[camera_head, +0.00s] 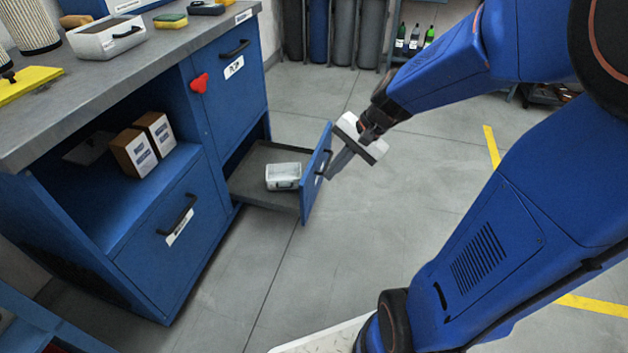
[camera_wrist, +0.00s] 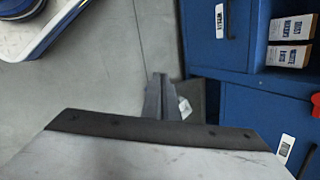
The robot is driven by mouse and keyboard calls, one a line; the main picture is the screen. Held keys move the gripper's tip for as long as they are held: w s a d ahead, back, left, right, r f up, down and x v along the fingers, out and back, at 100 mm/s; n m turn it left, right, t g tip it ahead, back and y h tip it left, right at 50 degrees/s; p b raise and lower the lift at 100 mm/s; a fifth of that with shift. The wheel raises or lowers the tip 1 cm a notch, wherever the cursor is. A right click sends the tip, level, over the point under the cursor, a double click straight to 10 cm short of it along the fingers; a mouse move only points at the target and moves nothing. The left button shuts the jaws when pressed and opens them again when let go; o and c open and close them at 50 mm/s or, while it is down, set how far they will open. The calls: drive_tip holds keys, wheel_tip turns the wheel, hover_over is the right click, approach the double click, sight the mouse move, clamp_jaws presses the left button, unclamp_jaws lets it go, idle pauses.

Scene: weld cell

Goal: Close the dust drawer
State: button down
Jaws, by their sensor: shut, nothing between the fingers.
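The dust drawer (camera_head: 316,172) is pulled out from the lower right of the blue cabinet, with its blue front panel away from the cabinet. A small white container (camera_head: 283,176) lies in its grey tray; part of it also shows in the wrist view (camera_wrist: 185,107). My gripper (camera_head: 332,174) is shut and empty at the outer face of the drawer front, close to its dark handle. I cannot tell whether the fingertips touch the panel. In the wrist view the shut fingers (camera_wrist: 160,80) partly hide the drawer.
The blue cabinet (camera_head: 183,245) has a closed lower drawer, a closed upper door and an open shelf with cardboard boxes (camera_head: 134,152). Cylinders (camera_head: 342,35) and bottles stand at the back. The grey floor right of the drawer is clear.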

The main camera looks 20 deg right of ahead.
drive_tip(key=w+d+f+m+t+y, duration=0.1)
drive_tip(key=w+d+f+m+t, duration=0.1)
drive_tip(key=w+d+f+m, duration=0.55)
drive_tip(key=w+d+f+m+t+y, duration=0.1)
drive_tip(key=w+d+f+m+y, duration=0.1)
drive_tip(key=w+d+f+m, duration=0.55)
approach(306, 183)
drive_tip(key=shift+x, duration=2.65)
drive_tip(key=shift+s+a, duration=0.1)
drive_tip(key=shift+a, duration=0.2)
drive_tip(key=w+a, duration=0.9)
drive_tip(key=a, duration=0.3)
drive_tip(key=w+a, duration=0.9)
drive_tip(key=a, duration=0.4)
drive_tip(key=shift+w+a, duration=0.1)
drive_tip(key=shift+w, duration=0.05)
